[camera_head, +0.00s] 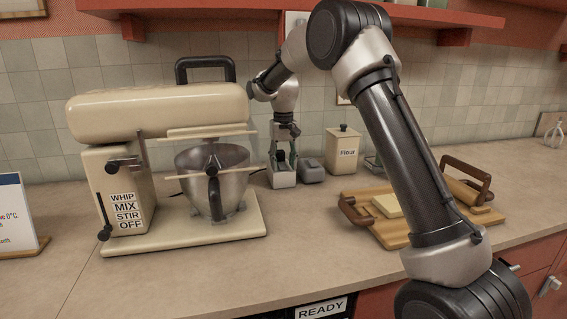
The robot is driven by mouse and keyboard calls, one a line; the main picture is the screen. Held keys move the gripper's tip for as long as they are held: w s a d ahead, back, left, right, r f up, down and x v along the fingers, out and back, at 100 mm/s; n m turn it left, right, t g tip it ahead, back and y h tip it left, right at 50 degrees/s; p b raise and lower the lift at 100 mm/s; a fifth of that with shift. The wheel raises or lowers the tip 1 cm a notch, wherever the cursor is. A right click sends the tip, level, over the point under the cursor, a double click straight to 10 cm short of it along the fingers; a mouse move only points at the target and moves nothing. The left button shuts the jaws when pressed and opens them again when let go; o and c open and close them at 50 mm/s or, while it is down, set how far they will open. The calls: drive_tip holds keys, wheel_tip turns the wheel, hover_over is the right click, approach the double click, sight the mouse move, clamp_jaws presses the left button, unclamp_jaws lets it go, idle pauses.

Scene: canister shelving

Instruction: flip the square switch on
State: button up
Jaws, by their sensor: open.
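My gripper (286,158) points down at the back of the counter, right of the mixer. It is open, and its dark fingers are over or around the top of a small pale box (283,180). Whether they touch it is too small to tell. A small grey rounded block (312,171) sits just right of that box. A pale square plate (292,20) is on the wall above, partly hidden by my arm. I cannot tell which of these is the square switch, or its on or off state.
A cream stand mixer (160,112) with a steel bowl (205,166) stands close on the left. A Flour canister (343,150) stands to the right. A wooden board (395,237) with a pale block lies farther right. A red shelf (440,14) overhangs the back wall.

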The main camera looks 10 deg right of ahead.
drive_tip(key=shift+f, duration=0.15)
drive_tip(key=c, duration=1)
drive_tip(key=shift+w+g, duration=0.3)
drive_tip(key=shift+g, duration=0.6)
drive_tip(key=shift+w+r+g, duration=0.15)
drive_tip(key=shift+r+g, duration=0.05)
drive_tip(key=shift+g, duration=0.8)
drive_tip(key=o, duration=1)
